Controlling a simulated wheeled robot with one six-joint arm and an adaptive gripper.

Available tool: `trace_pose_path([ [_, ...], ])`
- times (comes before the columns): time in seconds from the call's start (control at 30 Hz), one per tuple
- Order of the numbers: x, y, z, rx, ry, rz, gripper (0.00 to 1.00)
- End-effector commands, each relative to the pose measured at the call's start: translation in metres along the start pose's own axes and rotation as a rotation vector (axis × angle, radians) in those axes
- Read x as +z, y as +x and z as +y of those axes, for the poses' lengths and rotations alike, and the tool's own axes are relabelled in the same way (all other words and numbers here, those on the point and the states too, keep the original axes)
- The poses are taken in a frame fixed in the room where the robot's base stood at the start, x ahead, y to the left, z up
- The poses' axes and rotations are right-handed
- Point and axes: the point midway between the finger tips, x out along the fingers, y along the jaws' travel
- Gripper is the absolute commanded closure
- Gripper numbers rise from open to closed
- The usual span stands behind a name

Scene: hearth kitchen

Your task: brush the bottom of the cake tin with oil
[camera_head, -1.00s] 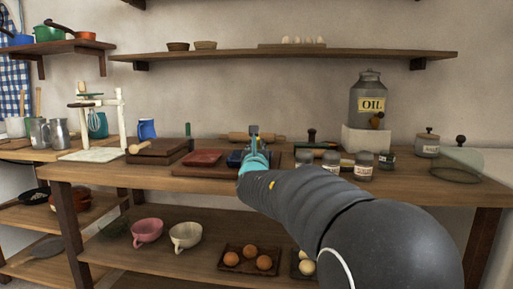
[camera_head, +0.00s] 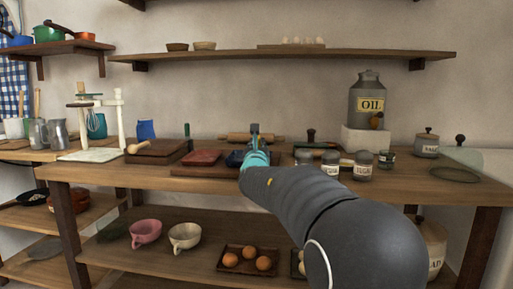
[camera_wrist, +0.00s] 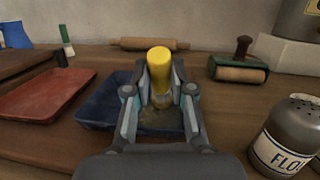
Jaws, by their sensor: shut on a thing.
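My gripper (camera_wrist: 159,112) is shut on a brush with a yellow handle end (camera_wrist: 159,58); its lower part is pale and brownish between the fingers. The gripper is over a shallow blue tin (camera_wrist: 95,113), and a yellowish-brown patch shows on the tin's bottom below the fingers. Whether the bristles touch the bottom is hidden. In the head view my arm covers much of the blue tin (camera_head: 234,158). A shallow red tin (camera_wrist: 48,94) lies to its left. The grey oil can (camera_head: 368,103) stands on a white block at the back right.
A flour shaker (camera_wrist: 290,135) stands close on the right, among several labelled jars (camera_head: 364,166). A rolling pin (camera_wrist: 148,44) and a green-framed roller (camera_wrist: 238,70) lie behind. A wooden box (camera_head: 156,151) stands to the left. The counter's right front is clear.

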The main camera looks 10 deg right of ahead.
Motion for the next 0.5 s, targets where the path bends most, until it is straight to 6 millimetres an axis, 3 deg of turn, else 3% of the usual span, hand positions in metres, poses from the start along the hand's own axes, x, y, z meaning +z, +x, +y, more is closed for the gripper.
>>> trace_pose_path([
  [0.5, -0.007, 0.031, -0.003, 0.0, 0.0, 0.0, 1.0],
])
